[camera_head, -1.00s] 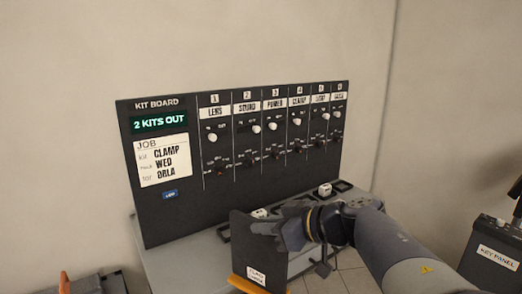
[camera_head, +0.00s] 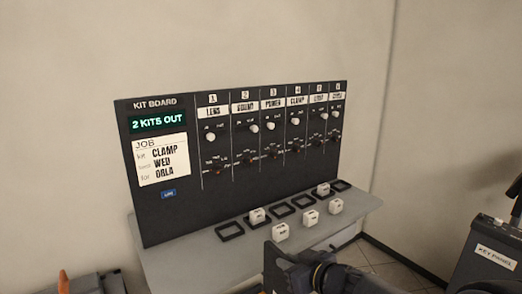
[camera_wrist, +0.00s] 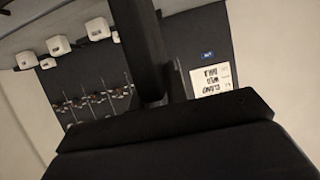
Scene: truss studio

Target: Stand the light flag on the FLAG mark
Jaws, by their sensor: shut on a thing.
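The light flag, a thin dark upright panel (camera_head: 272,264), is at the bottom middle of the head view, in front of the grey shelf. My gripper (camera_head: 294,268) is shut on it and comes in from the right. The flag's lower part is cut off by the picture's edge. In the wrist view a broad dark plate (camera_wrist: 180,150), seemingly the flag, fills the bottom, and a dark bar that looks like part of my gripper reaches down to it. I cannot see the FLAG mark in either view.
The KIT BOARD (camera_head: 160,215) stands behind on a grey shelf (camera_head: 190,262). Black square frames (camera_head: 230,231) and several white blocks (camera_head: 281,231) lie on it; two blocks sit at frames. A KEY PANEL box (camera_head: 492,256) is at right, with floor between.

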